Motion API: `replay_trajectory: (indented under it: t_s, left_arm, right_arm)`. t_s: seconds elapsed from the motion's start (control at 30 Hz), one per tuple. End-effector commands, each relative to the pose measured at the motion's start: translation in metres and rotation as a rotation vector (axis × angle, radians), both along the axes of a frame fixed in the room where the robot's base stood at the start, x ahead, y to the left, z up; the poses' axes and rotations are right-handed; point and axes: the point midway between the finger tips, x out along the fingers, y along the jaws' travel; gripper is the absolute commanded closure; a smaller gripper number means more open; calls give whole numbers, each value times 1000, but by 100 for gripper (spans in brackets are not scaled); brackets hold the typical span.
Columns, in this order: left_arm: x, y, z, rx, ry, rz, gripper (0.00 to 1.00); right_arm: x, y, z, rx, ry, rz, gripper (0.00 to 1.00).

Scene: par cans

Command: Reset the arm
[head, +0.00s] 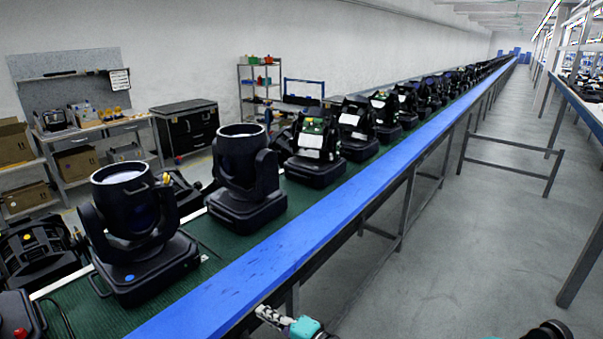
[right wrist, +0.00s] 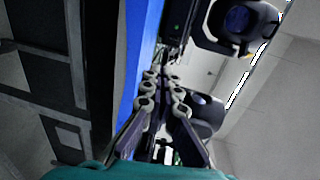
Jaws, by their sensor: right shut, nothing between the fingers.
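My right gripper (head: 265,313) shows at the bottom edge of the head view, a grey jointed tip with a teal body behind it. It is beside the near side of the blue rail (head: 330,212), apart from the stage lights. In the right wrist view my right gripper (right wrist: 163,77) has its two fingers together, with nothing held between them. My left gripper is not in view.
Black stage lights (head: 135,225) (head: 240,165) stand in a long row on the green conveyor (head: 62,318) behind the blue rail. Grey metal legs (head: 405,205) support the line. The grey floor (head: 440,250) to the right is open. A workbench (head: 95,135) stands back left.

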Motion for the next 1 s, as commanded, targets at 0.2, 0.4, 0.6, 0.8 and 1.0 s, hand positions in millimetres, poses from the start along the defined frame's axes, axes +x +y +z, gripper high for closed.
replay_trajectory:
  t_s: [0.2, 0.4, 0.6, 0.8, 1.0]
  left_arm:
    - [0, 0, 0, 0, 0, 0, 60]
    - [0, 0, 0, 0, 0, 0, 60]
    - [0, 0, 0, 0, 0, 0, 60]
    - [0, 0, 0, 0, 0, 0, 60]
    - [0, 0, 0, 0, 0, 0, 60]
  right_arm:
    - [-5, -9, 4, -83, -19, 2, 100]
    - [-12, -22, 7, -191, -41, 5, 100]
    - [-27, -45, 9, -357, -68, 12, 100]
    - [-56, -89, 9, -622, -92, 24, 100]
    - [-107, -162, 2, -988, -91, 51, 100]
